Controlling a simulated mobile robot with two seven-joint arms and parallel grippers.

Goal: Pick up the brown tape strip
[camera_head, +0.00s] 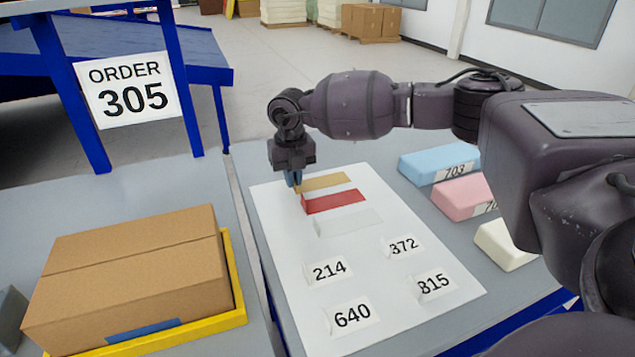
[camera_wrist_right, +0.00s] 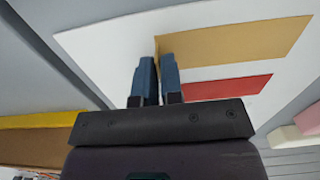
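The brown tape strip (camera_head: 325,182) lies flat at the far end of the white sheet (camera_head: 278,238). In the right wrist view the brown strip (camera_wrist_right: 235,42) runs off to the right from the fingers. My right gripper (camera_head: 293,179) points down at the strip's left end. In the wrist view the blue fingertips of my right gripper (camera_wrist_right: 158,62) stand close together, with a narrow gap at that end. I cannot tell whether they press on it. My left gripper is not in view.
A red strip (camera_head: 333,201) and a pale strip (camera_head: 348,222) lie nearer on the sheet, then several number labels (camera_head: 330,270). Blue (camera_head: 438,162), pink (camera_head: 462,196) and cream (camera_head: 503,245) blocks stand at right. A cardboard box (camera_head: 130,270) sits in a yellow tray (camera_head: 237,290) at left.

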